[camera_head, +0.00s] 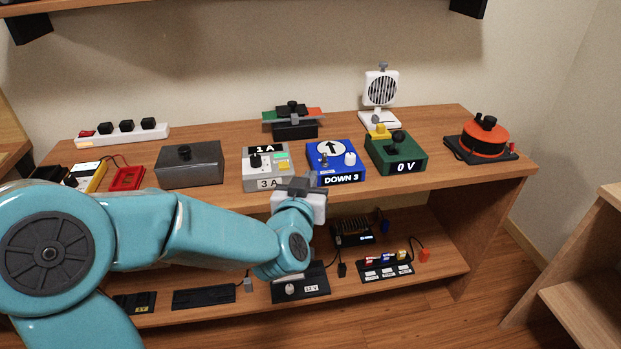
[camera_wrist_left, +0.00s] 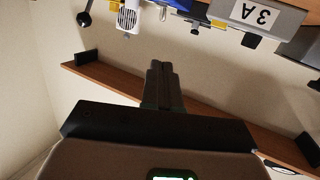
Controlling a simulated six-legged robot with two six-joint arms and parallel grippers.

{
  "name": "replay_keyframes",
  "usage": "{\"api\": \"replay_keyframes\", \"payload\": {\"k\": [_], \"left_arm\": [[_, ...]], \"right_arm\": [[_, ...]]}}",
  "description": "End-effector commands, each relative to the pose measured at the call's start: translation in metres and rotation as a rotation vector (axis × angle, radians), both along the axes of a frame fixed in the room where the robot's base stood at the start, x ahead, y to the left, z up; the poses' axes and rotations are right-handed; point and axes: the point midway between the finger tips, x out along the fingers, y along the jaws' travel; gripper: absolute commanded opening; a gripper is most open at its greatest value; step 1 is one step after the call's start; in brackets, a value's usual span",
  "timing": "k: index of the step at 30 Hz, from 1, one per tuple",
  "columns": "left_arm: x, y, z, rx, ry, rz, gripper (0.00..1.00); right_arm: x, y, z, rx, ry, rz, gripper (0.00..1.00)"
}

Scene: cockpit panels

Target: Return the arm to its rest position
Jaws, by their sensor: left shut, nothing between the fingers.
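My left arm (camera_head: 200,228), teal, comes in from the left in the head view and reaches across the front of the wooden bench. My left gripper (camera_head: 300,186) is in front of the bench's front edge, near the grey 3 A box (camera_head: 258,172) and the blue DOWN 3 box (camera_head: 334,160). Its fingers are together and hold nothing. In the left wrist view the closed fingers (camera_wrist_left: 161,86) stand against the wall and a shelf, with the 3 A label (camera_wrist_left: 255,14) upside down at the top. My right gripper is not in view.
The bench top (camera_head: 232,130) carries a power strip (camera_head: 122,132), a dark grey box (camera_head: 190,165), a green 0 V box (camera_head: 396,153), a white fan (camera_head: 380,92) and an orange reel (camera_head: 483,138). A lower shelf (camera_head: 440,262) holds small devices. Another wooden unit (camera_head: 590,290) stands at right.

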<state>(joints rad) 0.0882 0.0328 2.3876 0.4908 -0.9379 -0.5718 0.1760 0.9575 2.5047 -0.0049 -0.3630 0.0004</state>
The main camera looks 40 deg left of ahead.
Motion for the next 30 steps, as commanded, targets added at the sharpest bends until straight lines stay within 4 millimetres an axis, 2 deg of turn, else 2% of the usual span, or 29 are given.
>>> {"api": "replay_keyframes", "payload": {"k": [11, 14, 17, 20, 21, 22, 24, 27, 30], "left_arm": [[-0.001, 0.000, 0.000, 0.000, 0.000, 0.002, 0.00], [0.004, -0.003, -0.019, -0.004, 0.042, -0.006, 0.00], [0.011, -0.015, -0.072, -0.014, 0.157, -0.035, 0.00], [0.012, -0.042, -0.148, -0.026, 0.326, -0.120, 0.00], [0.007, -0.055, -0.179, -0.041, 0.397, -0.163, 0.00], [0.003, -0.066, -0.202, -0.059, 0.449, -0.196, 0.00], [-0.013, -0.091, -0.252, -0.110, 0.568, -0.274, 0.00], [-0.047, -0.128, -0.313, -0.203, 0.732, -0.375, 0.00], [-0.085, -0.159, -0.356, -0.299, 0.874, -0.452, 0.00]], "right_arm": [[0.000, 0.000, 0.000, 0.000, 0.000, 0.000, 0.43], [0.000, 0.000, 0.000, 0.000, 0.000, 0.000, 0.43], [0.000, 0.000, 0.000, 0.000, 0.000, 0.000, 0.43], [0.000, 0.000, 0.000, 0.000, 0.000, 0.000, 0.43], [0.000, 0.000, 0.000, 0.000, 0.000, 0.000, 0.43], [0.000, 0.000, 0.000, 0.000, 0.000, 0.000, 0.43], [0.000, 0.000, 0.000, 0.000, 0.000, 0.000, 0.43], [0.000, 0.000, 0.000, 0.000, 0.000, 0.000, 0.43], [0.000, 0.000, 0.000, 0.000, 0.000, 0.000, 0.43]]}}
